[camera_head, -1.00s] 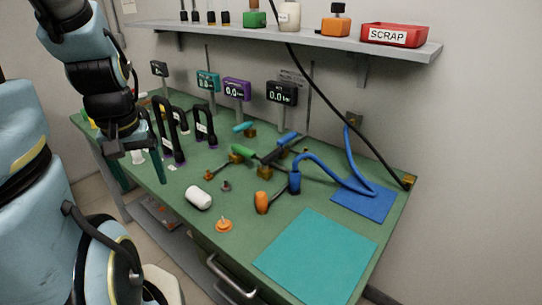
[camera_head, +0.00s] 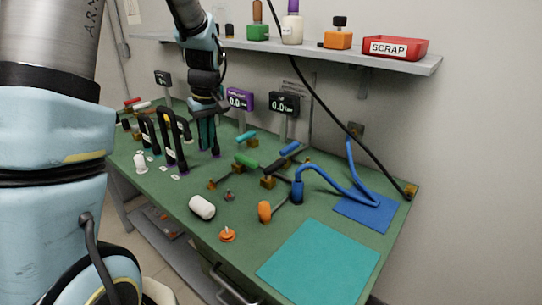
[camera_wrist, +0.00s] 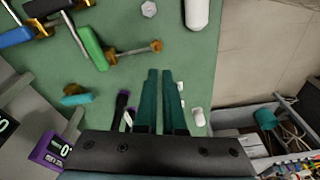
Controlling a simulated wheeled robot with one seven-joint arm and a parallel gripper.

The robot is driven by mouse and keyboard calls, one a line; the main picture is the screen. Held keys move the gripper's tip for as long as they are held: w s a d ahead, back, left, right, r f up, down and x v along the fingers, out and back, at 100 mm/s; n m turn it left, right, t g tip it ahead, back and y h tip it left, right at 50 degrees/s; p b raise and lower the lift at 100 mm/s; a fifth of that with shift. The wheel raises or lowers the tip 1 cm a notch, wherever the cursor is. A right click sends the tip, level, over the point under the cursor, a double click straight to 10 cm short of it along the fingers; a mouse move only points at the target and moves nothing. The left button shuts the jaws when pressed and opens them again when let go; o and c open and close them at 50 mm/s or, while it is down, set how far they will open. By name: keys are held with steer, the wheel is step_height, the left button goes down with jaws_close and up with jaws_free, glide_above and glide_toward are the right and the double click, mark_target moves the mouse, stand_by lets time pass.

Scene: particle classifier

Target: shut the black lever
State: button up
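The black lever (camera_head: 276,164) is a dark handle on a brass-coloured base, lying between the green-handled and blue-handled levers on the green bench. In the wrist view its black handle (camera_wrist: 46,7) shows at the top left edge, partly cut off. My gripper (camera_head: 208,152) points down over the bench, left of the levers and apart from the black one. In the wrist view my gripper (camera_wrist: 160,72) has two teal fingers with a narrow empty gap between them.
Green (camera_head: 246,160), blue (camera_head: 289,147), teal (camera_head: 246,137) and orange (camera_head: 265,211) handles stand close by. Black hoops (camera_head: 172,140) rise left of my gripper. A blue hose (camera_head: 330,180) lies right of the levers. A shelf (camera_head: 300,44) overhangs the back. A teal mat (camera_head: 318,262) is clear.

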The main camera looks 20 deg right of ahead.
steer(key=shift+n+t+y, duration=0.3)
steer(key=shift+n, duration=0.3)
steer(key=d, duration=0.3)
steer(key=w+d, duration=0.1)
steer(key=d, duration=0.2)
steer(key=w+d, duration=0.1)
steer(key=d, duration=0.2)
steer(key=shift+w+f, duration=0.25)
steer(key=shift+f, duration=0.1)
jaws_close()
steer(key=n+t, duration=0.1)
steer(key=n, duration=0.1)
glide_above(275, 168)
steer(key=w+d, duration=0.2)
steer(key=w, duration=0.3)
steer(key=shift+w+a+f+y, duration=0.15)
steer(key=shift+a+f+y, duration=0.1)
steer(key=shift+f+y, duration=0.05)
steer(key=shift+f, duration=0.1)
steer(key=p+x, duration=0.4)
steer(key=x, duration=0.6)
steer(key=shift+w+a, duration=0.15)
steer(key=s, duration=0.1)
steer(key=d+p, duration=0.1)
steer(key=s, duration=0.1)
steer(key=shift+s+d+r+p, duration=0.25)
steer(key=shift+s+r+p, duration=0.05)
steer(key=shift+r+p, duration=0.1)
steer(key=shift+s+d+f, duration=0.3)
steer(key=shift+s, duration=0.2)
